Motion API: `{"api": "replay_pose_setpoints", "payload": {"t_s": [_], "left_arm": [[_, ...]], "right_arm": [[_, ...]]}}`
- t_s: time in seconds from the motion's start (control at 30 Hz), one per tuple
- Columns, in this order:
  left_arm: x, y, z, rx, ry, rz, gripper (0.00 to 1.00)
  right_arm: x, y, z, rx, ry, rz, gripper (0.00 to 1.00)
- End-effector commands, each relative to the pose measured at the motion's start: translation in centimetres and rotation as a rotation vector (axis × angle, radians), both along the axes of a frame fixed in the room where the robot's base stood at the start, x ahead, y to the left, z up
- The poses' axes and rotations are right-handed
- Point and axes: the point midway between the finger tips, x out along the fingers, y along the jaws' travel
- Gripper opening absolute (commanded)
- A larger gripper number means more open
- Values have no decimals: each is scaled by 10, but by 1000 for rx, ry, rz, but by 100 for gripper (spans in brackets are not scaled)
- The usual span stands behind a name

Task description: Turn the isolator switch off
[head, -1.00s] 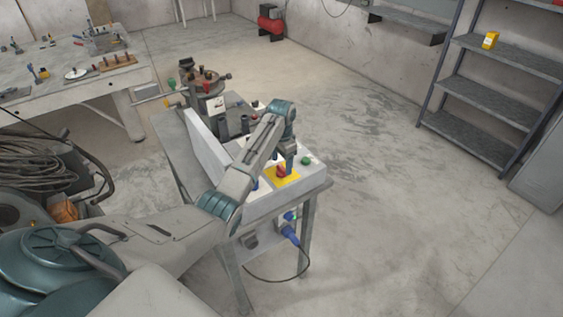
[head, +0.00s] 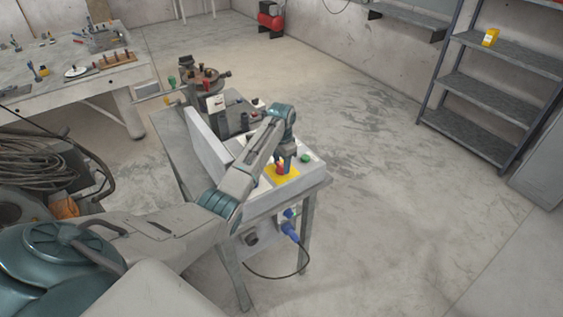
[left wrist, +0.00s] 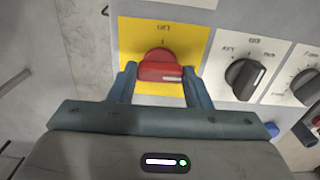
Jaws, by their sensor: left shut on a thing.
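The isolator switch is a red rotary handle (left wrist: 160,66) on a yellow plate (left wrist: 190,32) on the grey control panel. In the left wrist view the handle lies crosswise, with its white mark toward the right end. My left gripper (left wrist: 160,80) is shut on the handle, one finger at each end. In the head view the red switch (head: 280,168) shows partly behind my left gripper (head: 282,163) on the yellow plate (head: 283,177). My right gripper is not in view.
Two black knobs on white plates, the nearer one (left wrist: 244,76), sit right of the switch. A green button (head: 305,158) is on the panel. A blue plug (head: 289,230) with a cable hangs below. A rotary machine (head: 203,80) stands behind. Open floor lies to the right.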

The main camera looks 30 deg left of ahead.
Motion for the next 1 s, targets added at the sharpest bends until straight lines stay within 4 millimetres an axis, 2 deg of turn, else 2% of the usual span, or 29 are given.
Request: {"api": "replay_pose_setpoints", "payload": {"t_s": [0.27, 0.7, 1.0], "left_arm": [[1, 0, 5, 0, -1, 144, 21], [1, 0, 6, 0, -3, 552, 21], [2, 1, 5, 0, -5, 836, 21]], "right_arm": [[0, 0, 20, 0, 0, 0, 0], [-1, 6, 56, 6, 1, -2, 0], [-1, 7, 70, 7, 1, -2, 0]]}}
